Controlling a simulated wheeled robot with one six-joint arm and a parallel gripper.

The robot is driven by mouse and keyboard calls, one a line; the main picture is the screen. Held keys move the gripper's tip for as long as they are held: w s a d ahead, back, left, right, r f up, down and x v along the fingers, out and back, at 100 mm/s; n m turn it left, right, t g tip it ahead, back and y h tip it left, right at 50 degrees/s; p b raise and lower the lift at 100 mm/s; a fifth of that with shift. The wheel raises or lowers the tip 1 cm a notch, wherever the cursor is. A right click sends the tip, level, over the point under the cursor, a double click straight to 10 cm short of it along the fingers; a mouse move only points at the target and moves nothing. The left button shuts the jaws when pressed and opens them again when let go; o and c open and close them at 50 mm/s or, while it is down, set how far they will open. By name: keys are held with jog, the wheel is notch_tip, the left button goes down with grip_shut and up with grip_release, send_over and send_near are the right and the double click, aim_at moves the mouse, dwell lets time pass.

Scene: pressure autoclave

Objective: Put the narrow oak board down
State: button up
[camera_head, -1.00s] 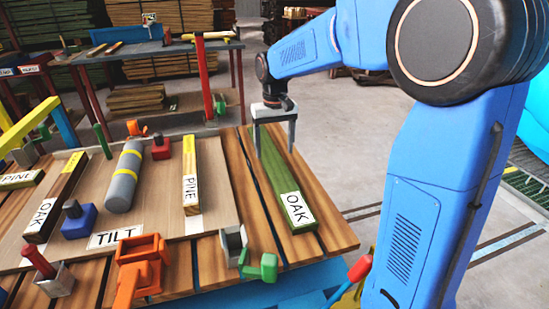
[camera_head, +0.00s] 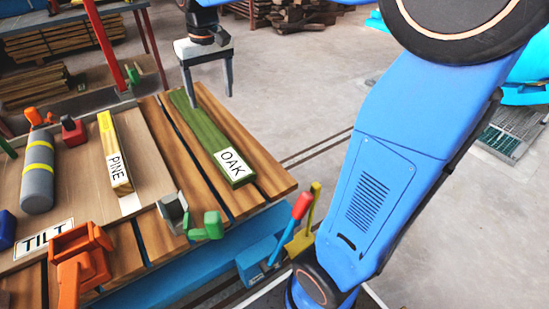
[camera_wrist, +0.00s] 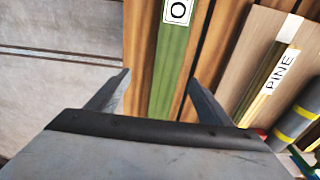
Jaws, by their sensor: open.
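The narrow oak board (camera_head: 207,137) is green with a white OAK label at its near end. It lies flat on the slatted wooden table top, right of the pale panel. My gripper (camera_head: 210,100) is open and empty above the board's far end, with its fingers pointing down. In the wrist view the board (camera_wrist: 173,65) shows between the two spread fingers (camera_wrist: 158,78), with clear space on both sides. The gripper looks raised off the board; the exact height is hard to tell.
On the pale panel (camera_head: 85,160) are a PINE board (camera_head: 113,145), a grey cylinder with yellow bands (camera_head: 38,172) and a TILT label (camera_head: 43,239). An orange bracket (camera_head: 80,262) and green clamp (camera_head: 207,228) sit at the near edge. Open floor lies to the right.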

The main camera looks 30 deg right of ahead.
jog(key=s+d+f+t, duration=0.1)
jog(key=s+f, duration=0.2)
jog(key=s, duration=0.5)
jog(key=s+d+f+t, duration=0.1)
jog(key=s+d+f, duration=0.1)
jog(key=s, duration=0.7)
jog(key=s+d+f+t, duration=0.1)
jog(key=s+f, duration=0.3)
jog(key=s, duration=0.4)
jog(key=shift+s+d+t, duration=0.15)
jog(key=shift+d+t, duration=0.25)
